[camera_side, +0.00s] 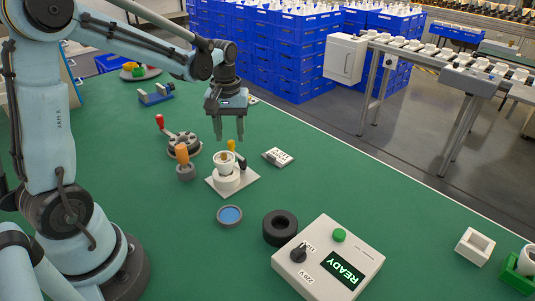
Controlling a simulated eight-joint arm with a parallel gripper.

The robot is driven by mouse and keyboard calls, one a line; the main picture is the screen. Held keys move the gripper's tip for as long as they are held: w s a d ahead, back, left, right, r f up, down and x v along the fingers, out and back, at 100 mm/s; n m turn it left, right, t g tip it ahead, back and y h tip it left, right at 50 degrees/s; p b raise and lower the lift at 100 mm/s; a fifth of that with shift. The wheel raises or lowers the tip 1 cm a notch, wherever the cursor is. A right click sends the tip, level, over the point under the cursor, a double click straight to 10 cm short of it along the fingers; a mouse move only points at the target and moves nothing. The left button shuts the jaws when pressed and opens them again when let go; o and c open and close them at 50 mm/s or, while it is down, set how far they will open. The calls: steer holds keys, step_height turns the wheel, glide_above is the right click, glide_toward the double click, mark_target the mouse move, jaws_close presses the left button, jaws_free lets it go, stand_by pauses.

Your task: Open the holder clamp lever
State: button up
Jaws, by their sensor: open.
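A white round holder (227,177) stands on a square pale plate on the green table, mid-picture. A small brownish thing shows in its top. A dark lever (241,161) is at the holder's right side, and a yellow knob (231,145) stands up just behind it; I cannot tell whether the two are one part, or the lever's exact position. My gripper (229,138) points down above and behind the holder. Its two fingers are apart with nothing between them. The fingertips look close to the yellow knob, but I cannot tell the distance.
A red-knobbed lever (160,120) rises from a dark round fixture left of the holder. An orange-handled tool (182,160) stands near it. A blue-centred dish (229,215), black ring (280,227) and control box reading READY (330,258) are in front. A label block (278,156) lies right.

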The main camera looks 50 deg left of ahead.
step_height(320, 180, up, 10)
stand_by(0.5)
steer(key=shift+r, duration=0.1)
steer(key=s+d+f+m+t, duration=0.4)
steer(key=s+d+m+t, duration=0.3)
steer(key=s+d+m, duration=0.1)
steer(key=d+m, duration=0.1)
steer(key=d, duration=0.1)
steer(key=shift+s+d+f, duration=0.3)
steer(key=shift+s+d, duration=0.1)
